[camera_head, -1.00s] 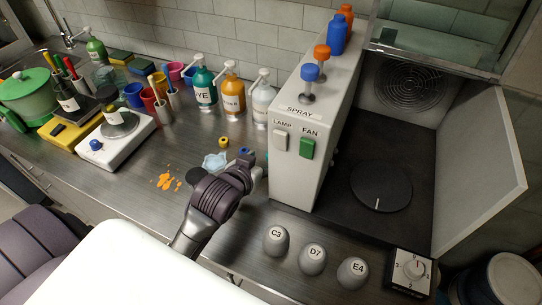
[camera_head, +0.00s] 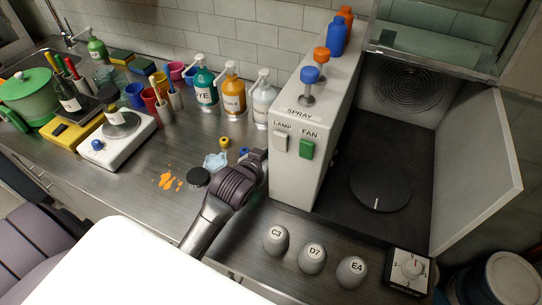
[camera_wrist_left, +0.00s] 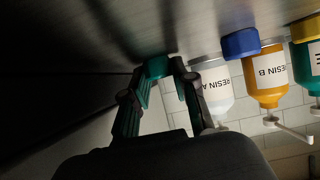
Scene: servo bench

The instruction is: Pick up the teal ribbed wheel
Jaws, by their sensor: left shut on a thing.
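In the left wrist view, my left gripper (camera_wrist_left: 160,74) is shut on the teal ribbed wheel (camera_wrist_left: 156,66). Only a small teal part shows between the fingertips, and its ribs cannot be made out. The wheel is close to the grey bench surface; whether it touches the bench I cannot tell. In the head view, my left wrist hides the wheel, and the fingers are hidden too, beside the left wall of the spray box (camera_head: 297,170). My right gripper is not in view.
A yellow wheel (camera_head: 224,142) and a blue wheel (camera_head: 243,152) lie just behind my left gripper, near a pale blue puddle (camera_head: 215,161). Pump bottles (camera_head: 233,98) stand farther back. Grey knobs (camera_head: 312,258) stand at the front right. Orange spots (camera_head: 167,181) mark the bench at left.

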